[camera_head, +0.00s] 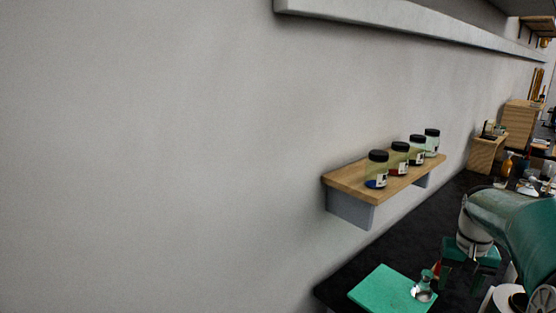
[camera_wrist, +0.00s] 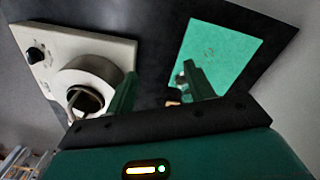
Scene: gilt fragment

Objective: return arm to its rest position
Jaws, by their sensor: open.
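My gripper (camera_head: 462,270) is at the lower right of the head view, below my green and white arm and above the dark counter. In the wrist view, the two green fingers of my gripper (camera_wrist: 159,72) stand apart with dark counter between them, and they hold nothing. A green mat (camera_head: 383,287) lies on the counter close to the gripper. It also shows beyond the right finger in the wrist view (camera_wrist: 225,55). A small glass piece (camera_head: 424,288) stands at the mat's right corner; the right finger partly hides that corner in the wrist view.
A white device (camera_wrist: 60,52) with a round dark opening and a black knob is beside the left finger. A wooden wall shelf (camera_head: 345,180) bears several black-lidded jars (camera_head: 377,170). Bottles and glassware (camera_head: 530,175) crowd the counter farther back. A grey wall bounds the left.

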